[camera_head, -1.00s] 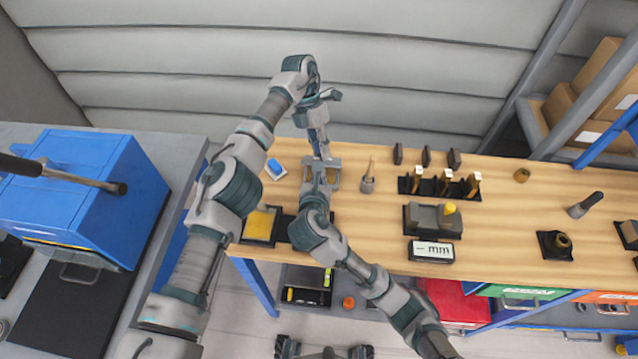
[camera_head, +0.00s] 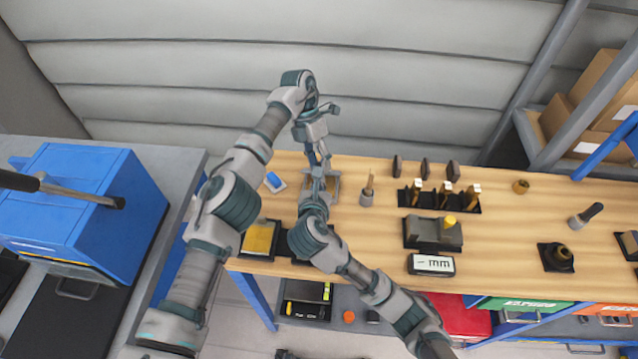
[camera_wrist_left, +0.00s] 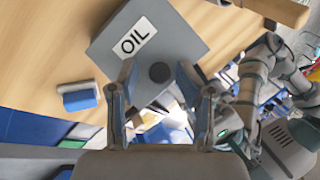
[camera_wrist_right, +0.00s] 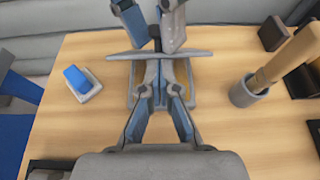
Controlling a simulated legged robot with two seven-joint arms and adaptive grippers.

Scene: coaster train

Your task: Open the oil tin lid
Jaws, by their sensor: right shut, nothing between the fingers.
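The grey oil tin lid (camera_wrist_left: 180,35), with a white OIL label and a dark round knob (camera_wrist_left: 159,72), faces the left wrist camera. My left gripper (camera_wrist_left: 157,68) is open, its fingers on either side of the knob with gaps showing. In the right wrist view, the lid (camera_wrist_right: 122,54) shows as a thin, nearly edge-on plate above the tin (camera_wrist_right: 190,88), whose brownish inside shows beside my fingers. My right gripper (camera_wrist_right: 160,64) is shut and empty, its tips at the lid's near edge; contact is unclear. In the head view, my arms (camera_head: 318,172) hide much of the tin.
A blue-topped block (camera_wrist_right: 75,80) lies left of the tin. A grey cup with a brush (camera_wrist_right: 250,92) stands to the right. A yellow tray (camera_head: 260,238) is near the table's front edge. A rack (camera_head: 440,200) and grey block (camera_head: 432,234) stand farther right.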

